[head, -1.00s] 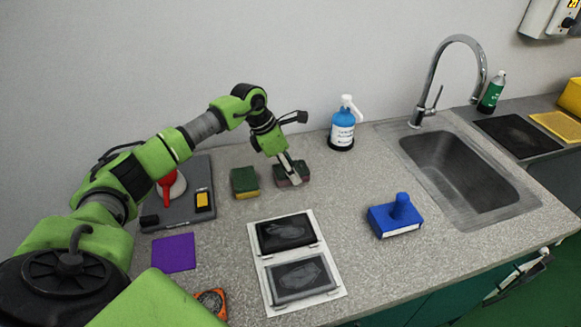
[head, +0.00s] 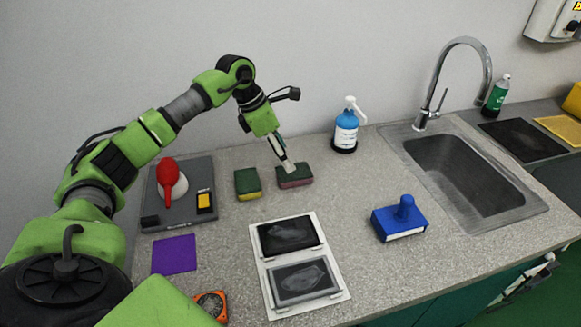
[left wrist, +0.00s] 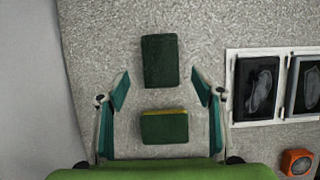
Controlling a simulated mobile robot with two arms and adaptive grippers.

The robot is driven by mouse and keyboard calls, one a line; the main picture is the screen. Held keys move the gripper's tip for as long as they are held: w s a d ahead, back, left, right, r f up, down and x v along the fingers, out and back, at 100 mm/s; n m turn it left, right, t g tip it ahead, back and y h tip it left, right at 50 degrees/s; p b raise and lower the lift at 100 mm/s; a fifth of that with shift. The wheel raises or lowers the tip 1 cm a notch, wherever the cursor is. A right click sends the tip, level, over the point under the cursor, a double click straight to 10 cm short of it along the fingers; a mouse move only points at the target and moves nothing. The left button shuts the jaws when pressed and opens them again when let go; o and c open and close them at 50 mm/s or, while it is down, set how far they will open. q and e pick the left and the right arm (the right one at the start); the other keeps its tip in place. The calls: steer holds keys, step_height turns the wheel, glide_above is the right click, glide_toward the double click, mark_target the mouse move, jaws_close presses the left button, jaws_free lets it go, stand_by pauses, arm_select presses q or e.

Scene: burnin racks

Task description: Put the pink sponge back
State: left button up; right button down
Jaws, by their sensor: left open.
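The pink sponge (head: 294,182) has a dark green top and a pink lower layer. It lies flat on the counter to the right of a yellow sponge with a green top (head: 247,184). My left gripper (head: 287,163) is open and empty just above the pink sponge, partly covering it in the head view. In the left wrist view, the pink sponge (left wrist: 160,60) shows only its green top, beyond the open fingers (left wrist: 161,90). The yellow sponge (left wrist: 164,127) lies closer, between the finger bases in the picture. My right gripper is not in view.
A blue bottle (head: 346,132) stands at the back, left of the sink (head: 470,175). A blue block with a knob (head: 400,220), a white double frame (head: 257,272), a purple square (head: 174,254) and a grey tray (head: 178,218) lie around.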

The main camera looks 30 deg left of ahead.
arm_select(q)
steer(key=shift+v, duration=2.35)
